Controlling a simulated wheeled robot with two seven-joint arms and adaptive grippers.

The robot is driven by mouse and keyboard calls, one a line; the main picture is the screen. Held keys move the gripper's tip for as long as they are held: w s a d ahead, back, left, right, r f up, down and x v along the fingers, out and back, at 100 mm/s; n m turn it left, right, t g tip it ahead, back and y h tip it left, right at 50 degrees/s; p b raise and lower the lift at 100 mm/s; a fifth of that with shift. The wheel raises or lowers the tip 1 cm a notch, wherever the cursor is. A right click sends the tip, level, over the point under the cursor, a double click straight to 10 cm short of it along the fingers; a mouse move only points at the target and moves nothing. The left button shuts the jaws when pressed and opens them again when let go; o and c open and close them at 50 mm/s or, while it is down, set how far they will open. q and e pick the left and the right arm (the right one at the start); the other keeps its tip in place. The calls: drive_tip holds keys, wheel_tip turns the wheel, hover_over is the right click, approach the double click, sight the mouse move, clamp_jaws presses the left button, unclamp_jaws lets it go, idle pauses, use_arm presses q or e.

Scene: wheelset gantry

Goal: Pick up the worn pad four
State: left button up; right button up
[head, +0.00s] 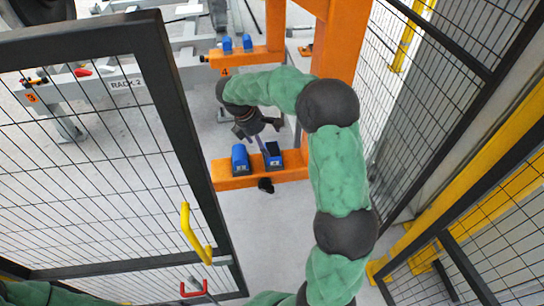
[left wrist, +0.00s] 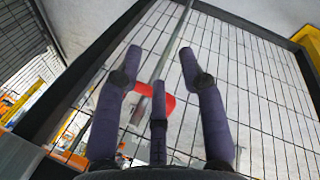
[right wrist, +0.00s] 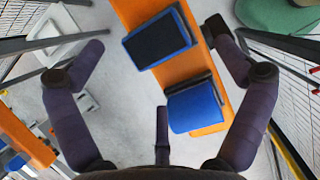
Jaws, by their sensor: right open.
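Two blue pads sit on the near orange beam in the head view, a left one (head: 240,160) and a right one (head: 272,155). Which one is the worn pad four I cannot tell. My right gripper (head: 262,138) is above this beam, open and empty. In the right wrist view, a dark-faced blue pad (right wrist: 160,40) lies between and beyond the spread fingers, and another blue pad (right wrist: 195,108) is nearer, beside the right finger. My left gripper (left wrist: 161,53) shows in the left wrist view with fingers apart, in front of a mesh panel.
Two more blue pads (head: 237,43) stand on a farther orange beam marked 4. An open mesh gate (head: 180,130) with a yellow handle (head: 192,230) is at left. A red handle (head: 193,290) is below it. An orange post (head: 338,45) and mesh fence are at right.

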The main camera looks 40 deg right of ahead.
sight(271, 149)
drive_tip(key=shift+x, duration=0.8)
drive_tip(key=x, duration=0.1)
drive_tip(key=b+x, duration=0.2)
drive_tip(key=x, duration=0.1)
drive_tip(key=shift+w, duration=0.25)
drive_tip(key=shift+s+d+f, duration=0.1)
drive_tip(key=shift+d+f, duration=0.15)
drive_tip(key=shift+f, duration=0.25)
drive_tip(key=shift+r, duration=0.1)
drive_tip(key=c, duration=1.6)
